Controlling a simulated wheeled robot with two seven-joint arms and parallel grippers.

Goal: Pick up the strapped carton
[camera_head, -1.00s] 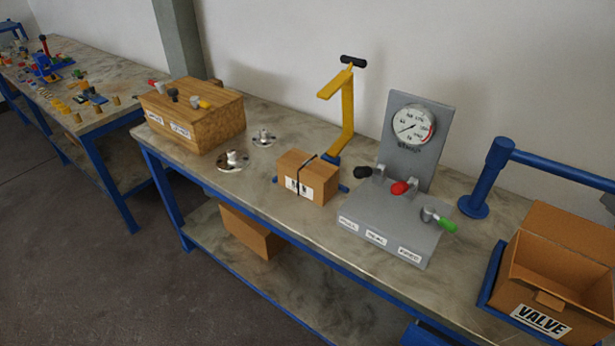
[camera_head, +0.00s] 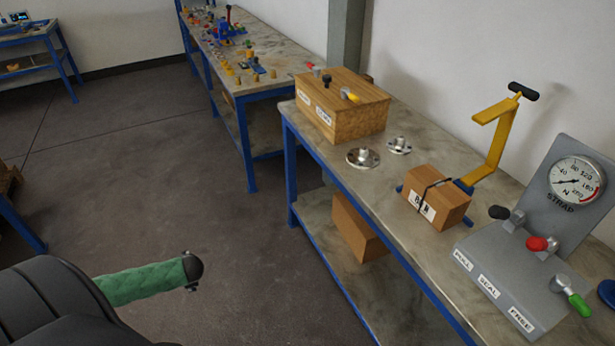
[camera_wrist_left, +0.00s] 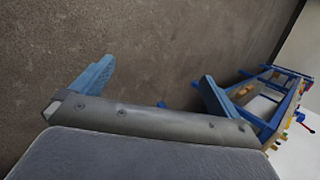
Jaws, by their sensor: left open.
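The strapped carton (camera_head: 450,208) is a small brown box with a dark strap around it and a white label on its front. It sits on the workbench (camera_head: 372,203) in the head view, in front of the yellow-armed stand. My left gripper (camera_wrist_left: 157,70) shows in the wrist view with its two blue fingers wide apart and nothing between them. Bare floor lies beyond the fingers, and the carton cannot be made out there. The left gripper's fingers do not show in the head view. My right gripper is in neither view.
A yellow-armed stand (camera_head: 497,140) rises behind the carton. A grey gauge panel with levers (camera_head: 520,275) stands to its right. Two metal flanges (camera_head: 363,157) and a wooden box (camera_head: 345,112) lie to its left. Another carton (camera_head: 355,230) sits on the lower shelf.

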